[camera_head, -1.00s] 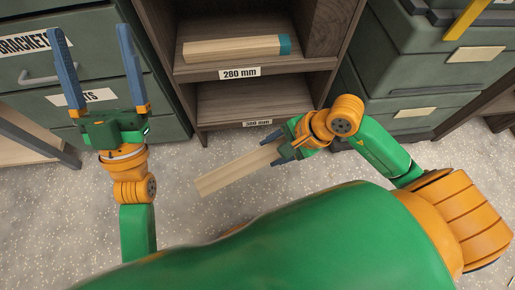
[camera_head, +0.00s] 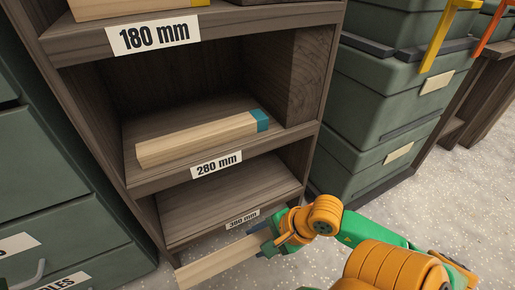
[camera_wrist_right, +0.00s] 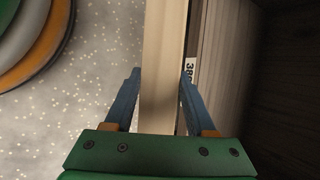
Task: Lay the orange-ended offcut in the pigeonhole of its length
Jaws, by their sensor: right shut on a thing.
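My right gripper (camera_head: 272,244) is shut on a long pale wooden offcut (camera_head: 222,262), just in front of the shelf unit's lower edge. The offcut points to the lower left; no orange end shows on its visible part. In the right wrist view the offcut (camera_wrist_right: 163,65) runs between the blue fingers (camera_wrist_right: 160,76), beside the dark shelf wood. The lowest visible pigeonhole (camera_head: 235,197) looks empty; its label (camera_head: 243,220) is partly covered, and the wrist view shows "38" on it. The pigeonhole above, labelled 280 mm (camera_head: 216,163), holds a teal-ended offcut (camera_head: 195,139). My left gripper is out of view.
The 180 mm pigeonhole (camera_head: 152,34) is at the top, with a yellow-ended piece in it. Green drawers (camera_head: 60,215) stand close on the left, stacked green crates (camera_head: 390,110) on the right. Speckled floor (camera_head: 450,205) is clear at the right.

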